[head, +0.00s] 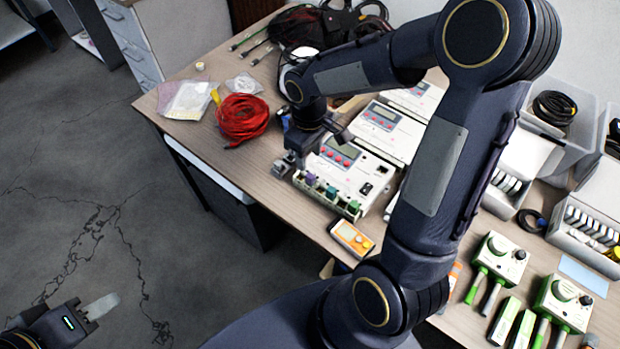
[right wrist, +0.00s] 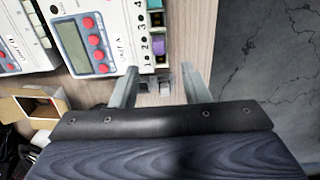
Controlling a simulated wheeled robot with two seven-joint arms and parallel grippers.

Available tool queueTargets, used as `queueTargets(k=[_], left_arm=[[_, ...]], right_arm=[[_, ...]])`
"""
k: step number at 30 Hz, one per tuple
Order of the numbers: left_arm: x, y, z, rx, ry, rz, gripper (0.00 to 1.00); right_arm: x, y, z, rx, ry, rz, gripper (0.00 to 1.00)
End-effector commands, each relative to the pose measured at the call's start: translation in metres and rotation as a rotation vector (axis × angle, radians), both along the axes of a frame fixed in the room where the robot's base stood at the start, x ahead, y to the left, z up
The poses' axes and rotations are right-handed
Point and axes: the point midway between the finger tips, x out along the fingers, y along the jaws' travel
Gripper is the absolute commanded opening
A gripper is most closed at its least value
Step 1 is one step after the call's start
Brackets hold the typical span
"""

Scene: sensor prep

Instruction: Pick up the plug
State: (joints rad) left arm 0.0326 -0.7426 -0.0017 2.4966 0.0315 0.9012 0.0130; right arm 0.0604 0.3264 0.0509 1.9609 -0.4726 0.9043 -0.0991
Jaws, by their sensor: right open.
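In the right wrist view, a small grey piece that looks like the plug (right wrist: 165,84) lies on the wooden table between the fingers of my right gripper (right wrist: 158,80), with a gap on either side. My right gripper is open, low over the table by the corner of a white device (right wrist: 97,35) with a screen and red buttons. In the head view, the right gripper (head: 292,160) is left of that device (head: 345,175), and the plug cannot be made out clearly. My left gripper (head: 101,306) is at the lower left over the floor; its finger gap is not visible.
Coloured connectors (head: 331,193) line the device's front edge. A red cable coil (head: 241,118) lies to the left, and an orange meter (head: 352,238) sits near the front edge. More white devices (head: 390,132) stand behind. Green-handled units and grey bins fill the right side.

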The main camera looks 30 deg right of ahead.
Motion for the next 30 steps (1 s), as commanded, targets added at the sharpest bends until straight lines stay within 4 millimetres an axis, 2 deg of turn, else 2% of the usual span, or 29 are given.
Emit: queueTargets(k=[8,15,19,25,30], left_arm=[[0.000,0.000,0.001,0.000,0.000,0.000,0.36],[0.000,0.000,0.003,0.000,0.000,0.000,0.36],[0.000,0.000,0.003,0.000,0.000,0.000,0.36],[0.000,0.000,0.003,0.000,0.000,0.000,0.36],[0.000,0.000,0.003,0.000,0.000,0.000,0.36]], right_arm=[[0.000,0.000,-0.032,-0.001,0.006,0.003,0.42],[-0.001,-0.001,-0.068,-0.001,0.007,0.002,0.42],[-0.001,-0.001,-0.076,-0.001,0.004,0.002,0.42],[0.000,-0.001,-0.076,0.000,0.003,0.001,0.42],[0.000,-0.001,-0.076,0.000,0.003,0.001,0.21]])
